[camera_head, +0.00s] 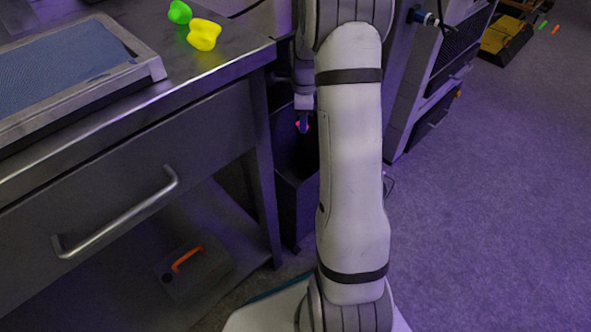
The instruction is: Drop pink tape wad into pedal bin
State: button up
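My gripper (303,122) points down between the steel bench and my own white arm. A small bit of the pink tape wad (299,125) shows at its fingertips, and the fingers look closed on it. The rest of the wad is hidden. The dark pedal bin (292,207) stands on the floor just right of the bench, its right side covered by my arm. Its top looks open, with a black inside. The gripper tip shows over this opening; its exact height there is hard to tell.
On the steel bench (236,62) lie a yellow wad (204,35), a green wad (179,12) and a blue-meshed tray (150,66). A case with an orange handle (187,259) sits on the lower shelf. A dark rack (408,85) stands right of the bin.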

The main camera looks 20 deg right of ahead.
jog(key=o, duration=0.4)
jog(key=shift+r, duration=0.1)
notch_tip(320, 180, up, 8)
jog(key=p, duration=0.3)
jog(key=shift+f, duration=0.2)
